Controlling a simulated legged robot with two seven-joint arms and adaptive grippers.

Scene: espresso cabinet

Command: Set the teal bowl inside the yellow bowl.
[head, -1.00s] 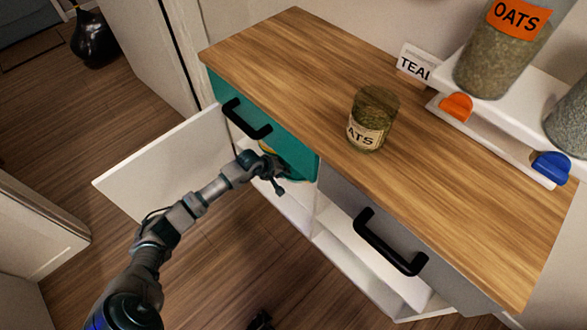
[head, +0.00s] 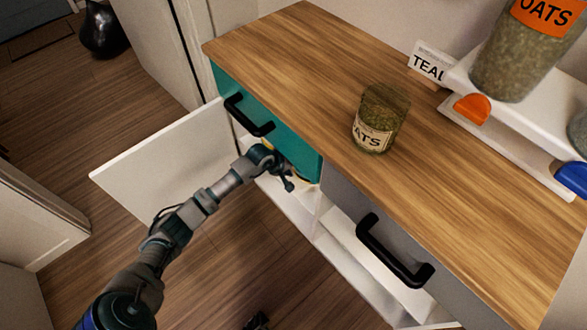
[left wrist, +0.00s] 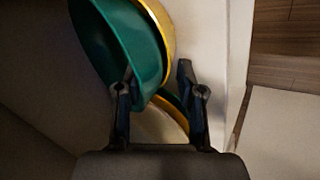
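In the left wrist view, the teal bowl (left wrist: 120,35) is tilted, with its open side facing the camera. The yellow bowl (left wrist: 166,30) shows as a curved rim behind and to the right of it; how deep the teal bowl sits in it is hard to tell. My left gripper (left wrist: 156,68) has its two fingers apart, the left one overlapping the teal bowl's near edge and the right one beyond the rims. In the head view, my left gripper (head: 287,178) is at the open cabinet below the teal drawer front, and the bowls are mostly hidden. My right gripper is not identifiable.
The cabinet's white door (head: 160,165) stands open left of my arm. The teal drawer front (head: 290,145) and wooden counter (head: 300,70) are just above my gripper. An oats jar (head: 381,118) stands on the counter near a TEAL sign (head: 431,65). Black handles stick out in front.

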